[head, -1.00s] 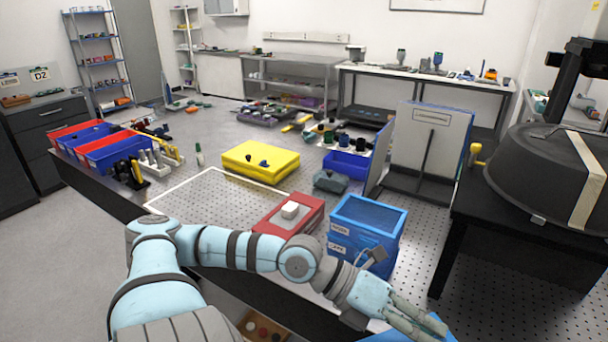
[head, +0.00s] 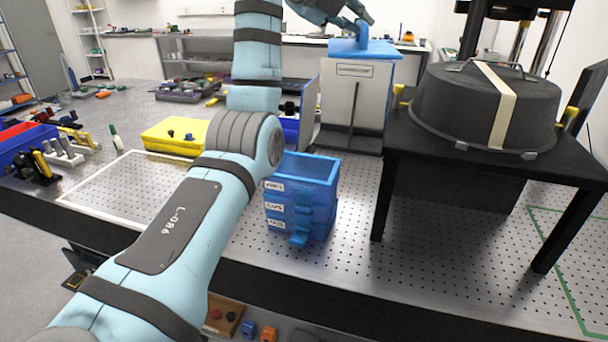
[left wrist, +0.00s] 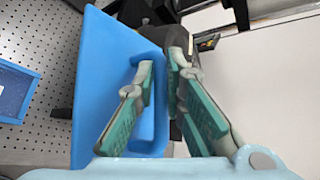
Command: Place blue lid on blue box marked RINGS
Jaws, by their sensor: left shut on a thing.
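The blue lid (head: 378,50) is a flat plate with an upright handle. My left gripper (head: 362,20) is shut on that handle and holds the lid high, in front of the pale panel's top in the head view. In the left wrist view, the lid (left wrist: 105,70) fills the left middle, with the gripper fingers (left wrist: 160,85) at its handle. The blue box (head: 318,172) stands on the perforated bench, open at the top, with several white labels too small to read surely. It shows at the left edge of the wrist view (left wrist: 14,92), apart from the lid. My right gripper is not in view.
A pale upright panel (head: 350,105) stands behind the box. A black dome with a tan strap (head: 450,105) sits on a black table (head: 470,150) to the right. A yellow case (head: 170,135) lies to the left. Perforated bench right of the box is clear.

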